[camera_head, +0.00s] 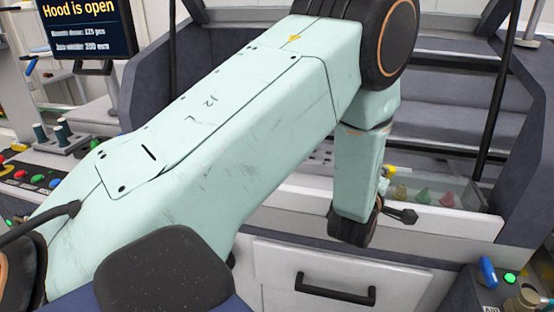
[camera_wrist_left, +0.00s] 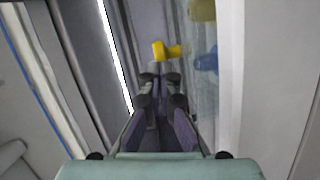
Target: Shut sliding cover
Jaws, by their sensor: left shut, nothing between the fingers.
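My left arm crosses the head view, and its gripper (camera_head: 404,215) is at the front of the machine, beside a clear panel (camera_head: 440,189) that seems to be the sliding cover. In the left wrist view the gripper (camera_wrist_left: 160,83) is shut and empty. A yellow handle (camera_wrist_left: 166,50) lies just beyond its fingertips; I cannot tell whether they touch. A small yellow part, likely this handle, also shows in the head view (camera_head: 388,171). My arm hides much of the cover's left side. My right gripper is not in view.
Coloured pieces (camera_head: 422,195) show through the clear panel. A screen (camera_head: 86,27) reads "Hood is open". A drawer with a black handle (camera_head: 335,290) is below. Button panels stand at left (camera_head: 40,178) and lower right (camera_head: 509,279). Dark struts (camera_head: 497,90) rise at right.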

